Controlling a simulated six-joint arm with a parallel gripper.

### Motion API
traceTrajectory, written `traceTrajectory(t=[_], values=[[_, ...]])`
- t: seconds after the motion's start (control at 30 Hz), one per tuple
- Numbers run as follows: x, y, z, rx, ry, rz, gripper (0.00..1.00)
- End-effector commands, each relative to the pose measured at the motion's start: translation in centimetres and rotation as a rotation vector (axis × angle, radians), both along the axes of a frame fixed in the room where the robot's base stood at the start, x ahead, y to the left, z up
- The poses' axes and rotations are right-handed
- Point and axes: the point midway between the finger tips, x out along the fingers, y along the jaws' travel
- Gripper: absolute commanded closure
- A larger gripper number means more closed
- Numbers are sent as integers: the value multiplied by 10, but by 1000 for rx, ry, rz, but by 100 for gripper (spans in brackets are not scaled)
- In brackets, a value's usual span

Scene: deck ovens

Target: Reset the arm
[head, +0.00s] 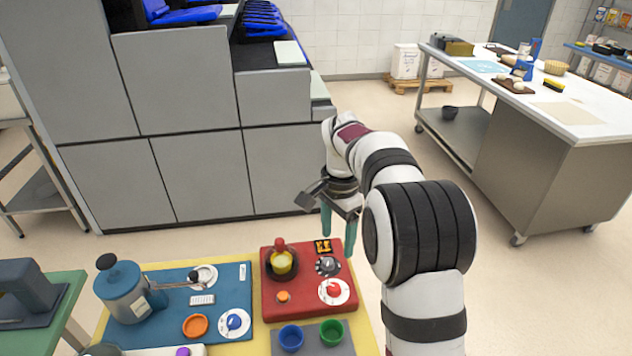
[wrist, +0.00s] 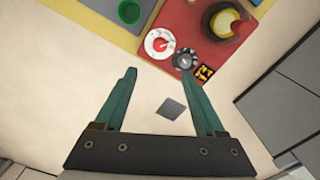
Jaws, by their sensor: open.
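My gripper (head: 338,222) hangs in the middle of the head view, at the end of my bent white and black arm. Its two green fingers point down and stand apart with nothing between them. In the wrist view my gripper (wrist: 167,98) is open above the bare floor (wrist: 190,125), with a small dark square lying below it. The red panel (head: 265,305) is to the left of the fingers and below them. It carries a yellow-filled pot (head: 281,264), a black dial (head: 328,266) and a white dial with a red knob (head: 334,291).
A blue panel (head: 245,300) with a blue-grey canister (head: 125,290) lies left of the red one. A grey mat holds a blue cup (head: 291,338) and a green cup (head: 331,332). Grey cabinets (head: 200,170) stand behind. A steel worktable (head: 545,170) is at right, with open floor between.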

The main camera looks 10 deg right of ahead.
Motion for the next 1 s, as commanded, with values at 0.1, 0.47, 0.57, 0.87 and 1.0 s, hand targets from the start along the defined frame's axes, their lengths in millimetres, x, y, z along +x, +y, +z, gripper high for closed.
traceTrajectory(t=[0.1, 0.47, 0.57, 0.87, 1.0], values=[[-22, 6, 16, 12, -3, 46, 28], [-288, 53, 37, 137, -25, 529, 28], [-322, 58, 22, 154, -29, 594, 28], [-334, 59, 16, 161, -29, 617, 28], [-333, 59, 16, 161, -29, 617, 28]])
